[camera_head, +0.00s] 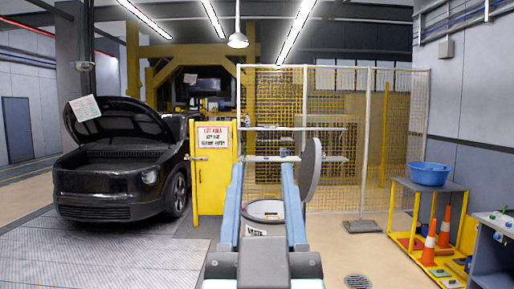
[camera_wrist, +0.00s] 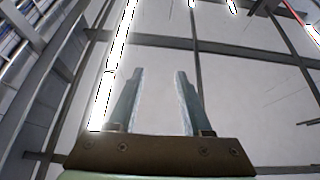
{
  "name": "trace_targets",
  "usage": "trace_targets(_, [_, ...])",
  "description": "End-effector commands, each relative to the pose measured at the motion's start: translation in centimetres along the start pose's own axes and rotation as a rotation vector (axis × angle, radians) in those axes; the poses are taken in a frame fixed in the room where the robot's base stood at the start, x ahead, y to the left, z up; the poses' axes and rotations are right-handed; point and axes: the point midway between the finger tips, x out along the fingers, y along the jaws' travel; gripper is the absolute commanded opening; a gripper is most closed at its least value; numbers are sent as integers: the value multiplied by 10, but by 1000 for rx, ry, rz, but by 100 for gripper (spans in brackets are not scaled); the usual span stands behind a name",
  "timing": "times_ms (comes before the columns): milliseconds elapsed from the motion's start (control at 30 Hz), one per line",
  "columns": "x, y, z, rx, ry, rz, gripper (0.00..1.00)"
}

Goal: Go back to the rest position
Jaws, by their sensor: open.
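My gripper (camera_wrist: 160,71) shows in the wrist view with its two bluish fingers apart and nothing between them. Behind the fingers are the ceiling, its dark beams and bright strip lights, so the wrist camera faces upward. No object touches the fingers. In the head view I cannot clearly tell my gripper from the blue and grey parts of my own body at the lower middle.
A black car (camera_head: 120,170) with its hood up stands left. A yellow gate (camera_head: 212,175) and mesh fence (camera_head: 345,140) stand ahead. A round waste bin (camera_head: 266,209) with raised lid (camera_head: 311,168) is near the middle. A cart (camera_head: 405,215) right holds a blue basin (camera_head: 429,174).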

Motion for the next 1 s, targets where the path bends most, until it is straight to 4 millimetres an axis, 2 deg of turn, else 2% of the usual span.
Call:
trace_targets(33, [-2,-2,-36,3,96,-2,49])
trace_targets(100, [-7,-3,-71,6,190,-3,49])
trace_targets(233, [-15,-4,-103,11,282,-5,49])
trace_targets(333, [-16,-4,-109,12,298,-6,49])
trace_targets(1000, [-16,-4,-106,11,290,-5,49])
